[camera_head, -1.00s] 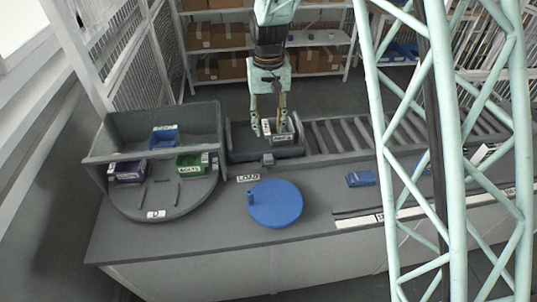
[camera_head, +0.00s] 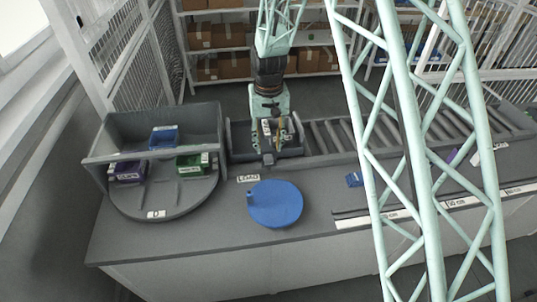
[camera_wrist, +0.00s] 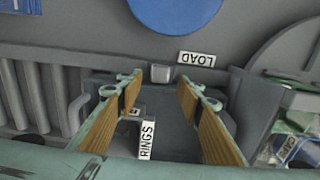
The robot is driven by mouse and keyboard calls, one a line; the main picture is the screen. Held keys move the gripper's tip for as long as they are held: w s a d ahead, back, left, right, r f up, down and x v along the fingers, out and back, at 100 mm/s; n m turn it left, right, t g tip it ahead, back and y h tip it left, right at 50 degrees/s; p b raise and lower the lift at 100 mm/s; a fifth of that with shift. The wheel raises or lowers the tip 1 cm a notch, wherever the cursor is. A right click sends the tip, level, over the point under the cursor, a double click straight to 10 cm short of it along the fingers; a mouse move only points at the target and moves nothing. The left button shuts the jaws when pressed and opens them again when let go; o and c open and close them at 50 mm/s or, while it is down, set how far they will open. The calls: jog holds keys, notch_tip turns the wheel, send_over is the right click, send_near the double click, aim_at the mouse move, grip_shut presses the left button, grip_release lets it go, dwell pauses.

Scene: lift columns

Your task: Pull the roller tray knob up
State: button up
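The roller tray (camera_head: 292,152) is a dark grey open tray at the left end of the roller conveyor. Its knob, a small light-grey block (camera_wrist: 161,73), sits at the middle of the tray's edge beside the LOAD label; it also shows in the head view (camera_head: 268,159). My gripper (camera_wrist: 158,84) is open over the tray, with its two tan-padded fingers apart. The knob appears just beyond and between the fingertips, with nothing gripped. A box labelled RINGS (camera_wrist: 147,138) lies in the tray, seen between the fingers. In the head view my gripper (camera_head: 270,145) partly hides the tray.
A blue round disc (camera_head: 275,204) with a small peg lies on the grey table in front of the tray. A grey round-fronted bin (camera_head: 165,206) with blue, purple and green boxes stands at left. Conveyor rollers (camera_head: 345,136) run right. My teal lattice column blocks part of the right side.

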aim_at(269, 157)
jog(key=shift+f, duration=2.6)
jog(key=shift+c, duration=0.4)
